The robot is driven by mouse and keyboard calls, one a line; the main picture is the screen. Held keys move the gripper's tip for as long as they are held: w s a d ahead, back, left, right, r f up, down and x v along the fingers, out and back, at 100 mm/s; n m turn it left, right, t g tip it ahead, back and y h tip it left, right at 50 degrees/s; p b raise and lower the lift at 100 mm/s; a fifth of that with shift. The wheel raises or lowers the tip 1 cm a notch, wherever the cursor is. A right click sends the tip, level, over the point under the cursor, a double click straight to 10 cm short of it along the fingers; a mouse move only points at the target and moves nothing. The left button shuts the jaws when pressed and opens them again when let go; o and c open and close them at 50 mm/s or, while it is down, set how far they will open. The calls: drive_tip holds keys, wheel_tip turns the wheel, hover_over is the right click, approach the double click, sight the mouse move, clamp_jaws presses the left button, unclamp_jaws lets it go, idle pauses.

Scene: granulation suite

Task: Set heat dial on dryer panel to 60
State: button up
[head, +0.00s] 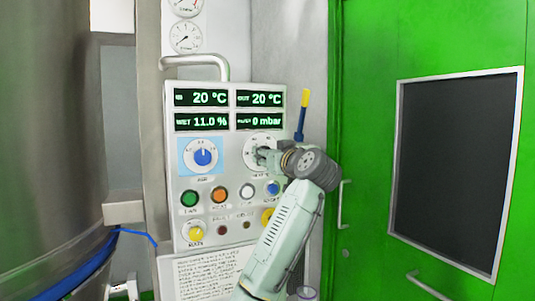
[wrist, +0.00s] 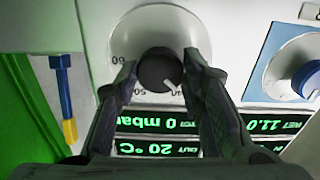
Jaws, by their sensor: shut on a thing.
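The dryer panel (head: 219,215) is a grey box with four green readouts. The heat dial (head: 251,142) has a white round scale at its upper right, partly hidden by my gripper (head: 265,156) in the head view. In the wrist view, which shows the panel upside down, the dial's black knob (wrist: 158,68) sits between the fingers of my gripper (wrist: 160,78). The gripper is shut on the knob. The knob's white pointer points to the lower right, near the 40 mark. The 50 and 60 marks show to the left of it.
A blue-knobbed dial (head: 204,157) is left of the heat dial. Coloured buttons (head: 219,195) run below. A blue and yellow lever (head: 302,115) stands close right of the panel. A green door (head: 365,100) is at right, a steel vessel (head: 50,150) at left.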

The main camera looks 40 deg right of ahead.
drive_tip(key=m, duration=2.7)
drive_tip(key=shift+f+p, duration=0.1)
drive_tip(key=shift+p, duration=0.3)
drive_tip(key=shift+m, duration=0.4)
drive_tip(key=o, duration=1.1)
drive_tip(key=shift+o, duration=0.2)
